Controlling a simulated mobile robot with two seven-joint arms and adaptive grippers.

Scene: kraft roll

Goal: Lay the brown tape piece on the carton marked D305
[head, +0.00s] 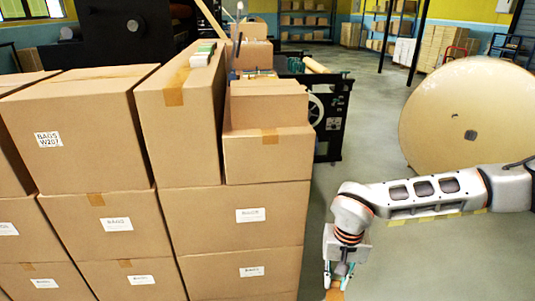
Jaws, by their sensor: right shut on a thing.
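My right gripper (337,284) points down at the bottom edge of the head view, to the right of the carton stack. It is shut on the brown tape piece (335,295), which shows as a small orange-brown patch between the fingertips; the picture's edge cuts off the rest. No label that I can read says D305. One carton (85,130) at the upper left reads BAGS W20 and perhaps one more character; the other labels are too small to read surely. My left gripper is out of view.
Stacked cartons (232,195) fill the left half, with a smaller carton (270,103) on top at their right end. A big kraft roll (462,105) stands at the right behind my right arm. A dark machine (330,120) stands behind the stack. Grey floor is clear between stack and roll.

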